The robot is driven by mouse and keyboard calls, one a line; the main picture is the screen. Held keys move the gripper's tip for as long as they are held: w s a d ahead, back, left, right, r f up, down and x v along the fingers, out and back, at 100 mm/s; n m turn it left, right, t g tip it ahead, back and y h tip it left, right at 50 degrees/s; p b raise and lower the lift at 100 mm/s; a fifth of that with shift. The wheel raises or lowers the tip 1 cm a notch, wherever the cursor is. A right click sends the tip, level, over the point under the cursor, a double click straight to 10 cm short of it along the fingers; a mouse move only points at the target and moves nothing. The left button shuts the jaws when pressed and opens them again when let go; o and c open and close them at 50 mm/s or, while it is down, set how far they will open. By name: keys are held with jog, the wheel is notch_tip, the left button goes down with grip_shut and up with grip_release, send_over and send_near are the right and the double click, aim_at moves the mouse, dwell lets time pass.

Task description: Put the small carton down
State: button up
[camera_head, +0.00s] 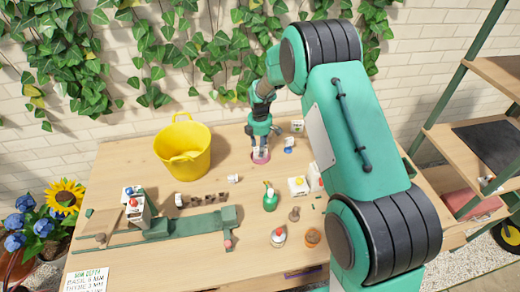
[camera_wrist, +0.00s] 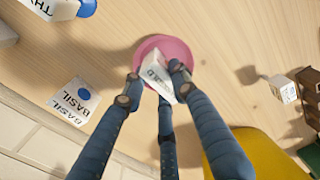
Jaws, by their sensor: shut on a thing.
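My gripper (camera_head: 259,146) is shut on a small white carton (camera_wrist: 157,71) with dark lettering I cannot fully read. In the wrist view, the fingers (camera_wrist: 157,86) close around the carton, which looks tilted. A round pink saucer (camera_wrist: 176,48) lies directly behind the carton in that view. The pink saucer (camera_head: 261,158) also shows under my fingertips in the head view. I cannot tell whether the carton touches it. In the head view, the carton is mostly hidden by my fingers.
A carton marked BASIL (camera_wrist: 77,103) and one with a blue cap (camera_wrist: 86,8) lie nearby. A yellow tub (camera_head: 183,147) stands left of my gripper. A small white box (camera_head: 233,179) sits in front. A green bottle (camera_head: 270,197) stands nearer. Bare tabletop surrounds the saucer.

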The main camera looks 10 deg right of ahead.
jog(key=shift+f, duration=0.1)
jog(key=o, duration=1.1)
notch_tip(320, 180, up, 12)
jog(key=shift+r+p, duration=0.15)
jog(key=shift+p, duration=1.05)
